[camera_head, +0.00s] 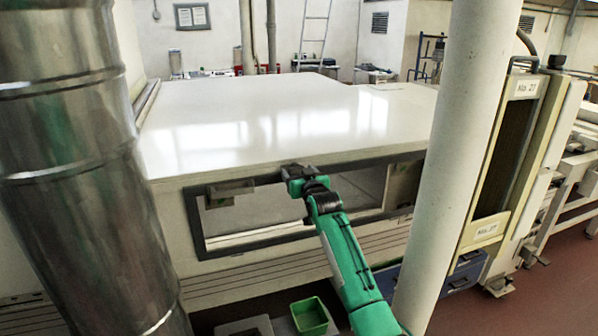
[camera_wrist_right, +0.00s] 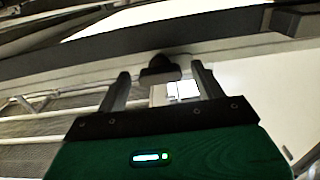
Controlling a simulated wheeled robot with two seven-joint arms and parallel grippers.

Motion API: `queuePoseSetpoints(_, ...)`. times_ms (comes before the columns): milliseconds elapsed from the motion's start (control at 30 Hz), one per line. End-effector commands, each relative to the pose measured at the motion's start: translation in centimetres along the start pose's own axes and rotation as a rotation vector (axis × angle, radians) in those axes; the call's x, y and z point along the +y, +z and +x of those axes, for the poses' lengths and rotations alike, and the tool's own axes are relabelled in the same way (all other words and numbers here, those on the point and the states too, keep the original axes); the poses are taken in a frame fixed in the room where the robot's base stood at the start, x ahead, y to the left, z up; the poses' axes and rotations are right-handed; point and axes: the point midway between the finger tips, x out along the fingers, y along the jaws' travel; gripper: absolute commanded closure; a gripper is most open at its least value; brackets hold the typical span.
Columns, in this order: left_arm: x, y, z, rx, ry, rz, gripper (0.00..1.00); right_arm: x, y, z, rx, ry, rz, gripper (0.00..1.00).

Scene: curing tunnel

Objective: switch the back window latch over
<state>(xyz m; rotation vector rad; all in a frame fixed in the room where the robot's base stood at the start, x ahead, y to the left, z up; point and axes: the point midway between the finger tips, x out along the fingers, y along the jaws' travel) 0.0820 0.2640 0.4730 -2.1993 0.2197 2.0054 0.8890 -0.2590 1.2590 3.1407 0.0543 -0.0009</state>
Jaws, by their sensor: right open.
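The window (camera_head: 260,205) is a dark-framed opening in the front side of a large white-topped housing. My right gripper (camera_head: 300,174) reaches up to the middle of the window's top frame bar, its green arm coming from below. In the right wrist view its two fingers (camera_wrist_right: 161,88) are open and apart. A dark knob (camera_wrist_right: 160,69), which looks like the latch, sits on the frame bar between the fingertips, with gaps on both sides. Whether the fingers touch it I cannot tell. In the head view the gripper hides the knob. My left gripper is not in view.
A silver duct (camera_head: 70,150) stands close at left and a white pillar (camera_head: 455,150) close at right of my arm. A greyish block (camera_head: 229,188) sits at the window's upper left. A green bin (camera_head: 309,316) lies below. The housing's white top (camera_head: 280,120) is clear.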

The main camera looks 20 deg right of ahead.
Motion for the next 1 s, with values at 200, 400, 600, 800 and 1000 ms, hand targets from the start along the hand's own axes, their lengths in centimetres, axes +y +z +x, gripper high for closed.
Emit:
queuePoseSetpoints(200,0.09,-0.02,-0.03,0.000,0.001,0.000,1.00,-0.02,0.00,0.14,0.000,0.000,0.000,0.31)
queuePoseSetpoints(400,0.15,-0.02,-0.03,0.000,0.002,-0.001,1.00,-0.01,-0.01,0.13,0.000,0.000,0.000,0.51)
queuePoseSetpoints(600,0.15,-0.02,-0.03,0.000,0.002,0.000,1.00,-0.01,-0.01,0.12,0.000,0.000,0.000,0.76)
queuePoseSetpoints(800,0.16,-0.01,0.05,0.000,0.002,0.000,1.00,0.00,0.02,0.12,0.000,0.000,-0.022,0.76)
queuePoseSetpoints(1000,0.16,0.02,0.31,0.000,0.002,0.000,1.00,0.03,0.05,0.13,0.000,0.000,-0.109,0.76)
